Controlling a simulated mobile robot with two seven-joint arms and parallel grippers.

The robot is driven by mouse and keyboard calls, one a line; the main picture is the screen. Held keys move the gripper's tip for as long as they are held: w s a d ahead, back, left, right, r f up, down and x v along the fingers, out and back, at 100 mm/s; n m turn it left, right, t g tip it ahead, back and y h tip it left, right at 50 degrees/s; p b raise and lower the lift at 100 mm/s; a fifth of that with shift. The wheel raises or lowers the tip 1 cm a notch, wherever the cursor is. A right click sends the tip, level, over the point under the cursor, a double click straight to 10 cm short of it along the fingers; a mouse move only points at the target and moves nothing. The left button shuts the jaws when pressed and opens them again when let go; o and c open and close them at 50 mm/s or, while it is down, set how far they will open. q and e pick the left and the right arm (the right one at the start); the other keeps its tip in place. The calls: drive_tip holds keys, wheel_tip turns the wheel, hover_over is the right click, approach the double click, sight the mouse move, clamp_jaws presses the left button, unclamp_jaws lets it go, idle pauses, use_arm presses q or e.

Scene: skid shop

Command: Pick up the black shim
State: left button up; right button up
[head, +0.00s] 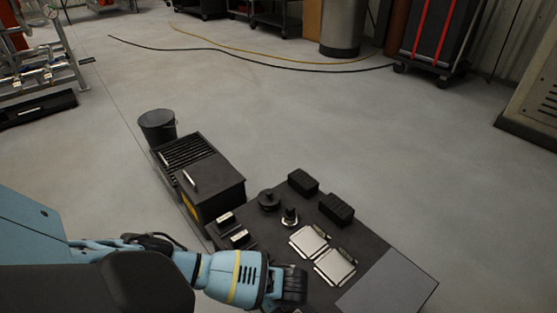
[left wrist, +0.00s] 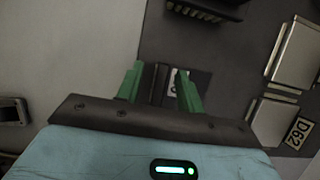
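In the left wrist view, a narrow dark piece, which looks like the black shim (left wrist: 159,84), stands between the green fingers of my left gripper (left wrist: 160,70). A dark pad with a partly hidden white label lies just behind it. The fingers are apart, with a gap seen on each side of the dark piece, so it does not look gripped. In the head view my left gripper (head: 291,286) is low over the near part of the black table (head: 250,222); its fingertips and the shim are hidden there. My right gripper is not in view.
Two shiny plates (head: 309,241) lie right of my left gripper. Black ribbed blocks (head: 336,208), round black parts (head: 268,200) and small dark blocks (head: 240,239) stand farther back. A black cabinet (head: 212,190) and bucket (head: 158,128) stand behind. The floor beyond is open.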

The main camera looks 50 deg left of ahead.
use_arm(q)
drive_tip(key=shift+a+f, duration=0.1)
drive_tip(key=shift+f, duration=0.25)
drive_tip(key=shift+w+r, duration=0.1)
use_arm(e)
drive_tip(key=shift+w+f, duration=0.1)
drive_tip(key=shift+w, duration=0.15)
use_arm(q)
drive_tip(key=c, duration=0.4)
clamp_jaws()
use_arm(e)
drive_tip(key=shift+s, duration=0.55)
use_arm(q)
drive_tip(key=shift+r, duration=0.15)
wheel_tip(320, 180, up, 10)
drive_tip(key=p, duration=0.5)
drive_tip(key=shift+p, duration=0.3)
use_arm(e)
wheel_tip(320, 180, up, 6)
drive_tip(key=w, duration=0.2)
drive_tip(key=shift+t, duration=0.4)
